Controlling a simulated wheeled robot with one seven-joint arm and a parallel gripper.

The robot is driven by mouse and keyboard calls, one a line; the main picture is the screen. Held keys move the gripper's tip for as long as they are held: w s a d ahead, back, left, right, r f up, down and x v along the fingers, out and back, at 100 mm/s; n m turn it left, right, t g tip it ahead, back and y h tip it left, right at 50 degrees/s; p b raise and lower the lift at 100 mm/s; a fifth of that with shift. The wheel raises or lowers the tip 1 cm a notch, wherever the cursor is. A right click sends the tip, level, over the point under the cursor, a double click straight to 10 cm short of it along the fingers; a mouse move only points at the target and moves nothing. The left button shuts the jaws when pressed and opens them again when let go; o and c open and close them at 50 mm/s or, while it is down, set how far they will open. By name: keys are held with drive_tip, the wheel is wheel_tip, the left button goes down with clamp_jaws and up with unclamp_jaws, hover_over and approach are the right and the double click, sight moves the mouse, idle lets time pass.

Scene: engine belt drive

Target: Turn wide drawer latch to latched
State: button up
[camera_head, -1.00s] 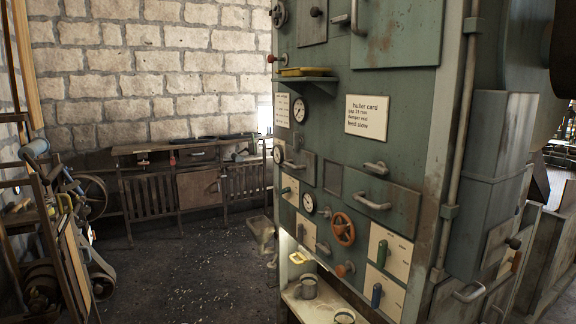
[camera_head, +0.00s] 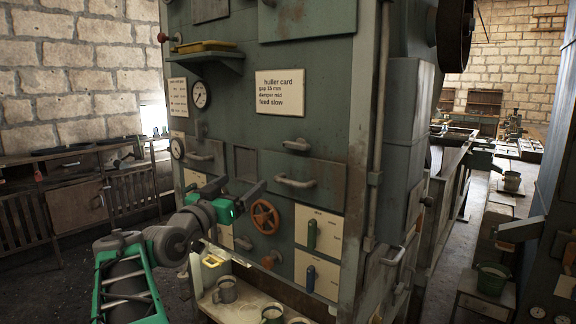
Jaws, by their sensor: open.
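The wide drawer (camera_head: 330,175) is a green-grey panel with a grey bar handle on the front of the large green machine (camera_head: 330,110). A small grey lever (camera_head: 297,145), which looks like its latch, sits at the drawer's top edge and lies roughly level; I cannot tell its exact setting. My gripper (camera_head: 243,184) is open and empty, in front of the machine, left of the wide drawer and lower than the lever. Its fingers point at the machine and hide part of the panel near the narrower drawer (camera_head: 203,155).
An orange handwheel (camera_head: 265,216) is just right of and below my gripper. Cream panels with green (camera_head: 311,234) and blue (camera_head: 310,278) handles are lower right. A yellow tray (camera_head: 206,46) juts out above. Floor at right is partly open.

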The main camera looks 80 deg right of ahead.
sight(293, 147)
drive_tip(key=s+d+r+m+g+p, duration=0.1)
drive_tip(key=s+d+r, duration=0.1)
drive_tip(key=s, duration=0.1)
drive_tip(key=s+d+r+g+p, duration=0.1)
drive_tip(key=s+d+r+g, duration=0.1)
drive_tip(key=s+r, duration=0.1)
drive_tip(key=s+d+r+m+g+h+p, duration=0.1)
drive_tip(key=s+d+r+g, duration=0.1)
drive_tip(key=s+d, duration=0.1)
drive_tip(key=shift+s+d+r+m, duration=0.1)
drive_tip(key=shift+s+r+m, duration=0.15)
drive_tip(key=shift+s, duration=0.4)
drive_tip(key=shift+s+d, duration=0.15)
drive_tip(key=shift+d, duration=0.2)
drive_tip(key=c, duration=1.4)
